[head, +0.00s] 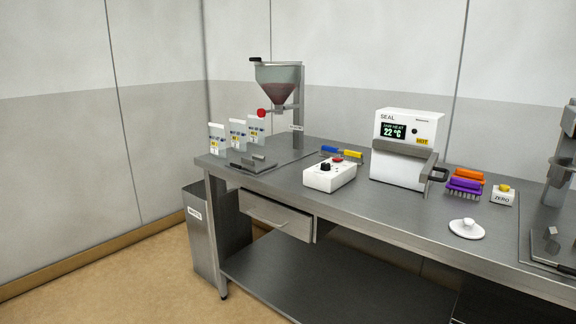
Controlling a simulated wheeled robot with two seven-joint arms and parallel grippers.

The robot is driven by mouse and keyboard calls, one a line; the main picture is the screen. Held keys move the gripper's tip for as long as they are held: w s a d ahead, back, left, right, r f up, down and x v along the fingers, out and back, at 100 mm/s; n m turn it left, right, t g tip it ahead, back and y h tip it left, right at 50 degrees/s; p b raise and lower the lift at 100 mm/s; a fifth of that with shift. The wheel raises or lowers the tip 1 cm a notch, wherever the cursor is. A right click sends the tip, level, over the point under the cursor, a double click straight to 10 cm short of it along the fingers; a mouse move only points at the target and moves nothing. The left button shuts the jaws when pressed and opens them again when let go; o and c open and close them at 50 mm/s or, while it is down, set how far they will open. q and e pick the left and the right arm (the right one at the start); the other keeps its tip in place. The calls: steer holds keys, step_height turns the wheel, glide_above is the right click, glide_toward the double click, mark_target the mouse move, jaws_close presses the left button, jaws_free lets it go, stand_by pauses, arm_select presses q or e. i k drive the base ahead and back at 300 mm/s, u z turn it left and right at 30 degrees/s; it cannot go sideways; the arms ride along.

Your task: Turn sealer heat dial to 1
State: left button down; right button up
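The sealer (399,165) is a white box marked SEAL on the steel bench, right of the middle in the head view. Its display (393,131) reads 22 °C. A small dark round knob (412,131) sits right of the display, above a yellow HOT label (422,141). A grey bar runs across the front with a dark handle at its right end. The knob's marks and setting are too small to read. A separate white control box (329,177) left of the sealer has a black dial (325,166) and a red button (337,160). Neither of my grippers is in view.
A hopper (279,85) with a red knob and several white pouches (217,139) stand at the left end. Brushes (464,186), a ZERO button box (502,196) and a white lidded dish (467,229) are right of the sealer. A drawer (276,216) stands partly open below.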

mark_target(325, 167)
steer(key=u, duration=4.3)
steer(key=i, duration=0.15)
steer(key=z, duration=3.05)
steer(key=i, duration=1.5)
steer(key=z, duration=0.5)
